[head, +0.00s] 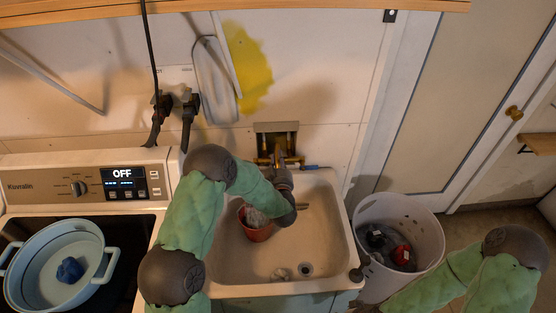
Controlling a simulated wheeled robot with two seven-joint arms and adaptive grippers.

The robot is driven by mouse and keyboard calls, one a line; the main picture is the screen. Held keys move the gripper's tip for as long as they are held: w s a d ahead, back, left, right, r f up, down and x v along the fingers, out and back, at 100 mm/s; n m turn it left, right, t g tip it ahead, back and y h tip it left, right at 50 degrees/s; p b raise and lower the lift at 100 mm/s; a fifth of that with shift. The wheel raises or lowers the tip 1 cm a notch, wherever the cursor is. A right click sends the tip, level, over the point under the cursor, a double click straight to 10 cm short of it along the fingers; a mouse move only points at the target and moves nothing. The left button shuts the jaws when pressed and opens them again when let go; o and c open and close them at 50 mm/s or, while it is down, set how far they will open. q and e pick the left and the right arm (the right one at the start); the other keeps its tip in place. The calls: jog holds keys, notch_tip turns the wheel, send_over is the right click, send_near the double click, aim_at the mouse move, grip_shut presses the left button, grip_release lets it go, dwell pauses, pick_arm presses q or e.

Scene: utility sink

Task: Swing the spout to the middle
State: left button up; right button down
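The brass faucet (281,158) is mounted on the wall behind the utility sink (325,235). Its spout is mostly hidden behind my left arm and gripper, so I cannot tell its exact angle. My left gripper (286,205) is over the back of the basin, just in front of the faucet. Its fingers are dark and small here; I cannot tell whether they are open or touch the spout. My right arm comes in at the lower right, and its gripper does not show clearly.
A red-brown pot (256,233) with grey contents stands in the basin's left part. A washer with a blue-grey pot (65,262) on it is at the left. A white bin (428,235) with dark and red items stands right of the sink. The basin's right side is clear.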

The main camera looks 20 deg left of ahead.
pick_arm(q)
jog(key=o, duration=0.3)
jog(key=shift+d, duration=0.15)
jog(key=v, duration=1.2)
